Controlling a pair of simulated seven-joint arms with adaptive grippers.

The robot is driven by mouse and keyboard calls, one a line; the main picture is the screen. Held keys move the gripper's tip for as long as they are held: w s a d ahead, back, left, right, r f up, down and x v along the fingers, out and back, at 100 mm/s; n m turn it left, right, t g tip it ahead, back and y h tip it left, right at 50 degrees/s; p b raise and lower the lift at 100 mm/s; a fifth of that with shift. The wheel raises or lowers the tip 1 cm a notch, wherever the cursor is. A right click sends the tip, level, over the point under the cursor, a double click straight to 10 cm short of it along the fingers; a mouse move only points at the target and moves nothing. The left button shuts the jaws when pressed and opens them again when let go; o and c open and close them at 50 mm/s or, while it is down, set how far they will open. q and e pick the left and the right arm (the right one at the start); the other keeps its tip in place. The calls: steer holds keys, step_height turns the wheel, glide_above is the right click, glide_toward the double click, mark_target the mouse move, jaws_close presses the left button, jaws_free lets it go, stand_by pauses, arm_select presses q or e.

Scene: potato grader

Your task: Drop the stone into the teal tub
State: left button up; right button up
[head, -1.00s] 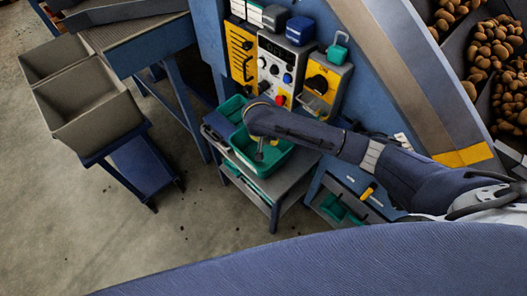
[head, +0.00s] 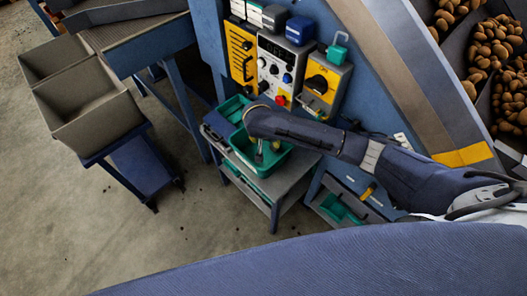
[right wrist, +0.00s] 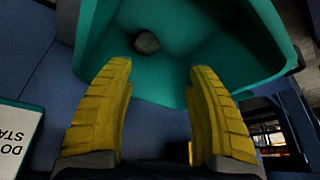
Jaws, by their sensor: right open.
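The teal tub (head: 268,171) sits on the small grey-topped cart below the control panel. In the right wrist view the same tub (right wrist: 205,60) fills the upper middle, and the small grey stone (right wrist: 147,42) shows inside it, apart from my fingers. My right gripper (right wrist: 160,105) is open and empty, with its yellow fingers spread at the tub's near side. In the head view this gripper (head: 259,155) points down over the tub, small and partly hidden by my arm. My left gripper is not in view.
The control panel (head: 280,70) with knobs and buttons stands right behind the cart. Another teal container (head: 232,108) is beside the tub. Grey bins (head: 100,115) on a blue cart stand at the left. Potatoes (head: 495,50) fill compartments at the upper right. Floor between the carts is clear.

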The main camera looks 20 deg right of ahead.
steer(key=v, duration=1.2)
stand_by(0.6)
